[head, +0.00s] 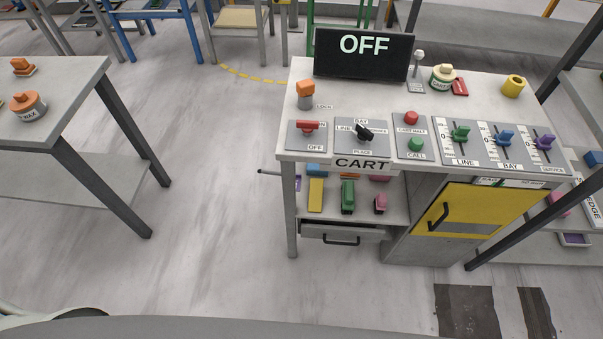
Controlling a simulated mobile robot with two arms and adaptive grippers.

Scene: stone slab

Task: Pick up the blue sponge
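No object is plainly recognisable as a blue sponge. A small blue block (317,169) lies on the shelf under the cart's top, behind a yellow block (316,195) and partly hidden by the top's front edge. Another blue item (593,158) sits on the rack at the far right edge. I cannot tell whether either is the sponge. Neither of my grippers is in view.
The control cart (400,95) carries a sign reading OFF (363,54), switches and sliders. Its shelf also holds a green item (348,196) and pink items, above a drawer (342,236). A yellow door (470,220) is at right. A table (70,85) stands left; floor between is clear.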

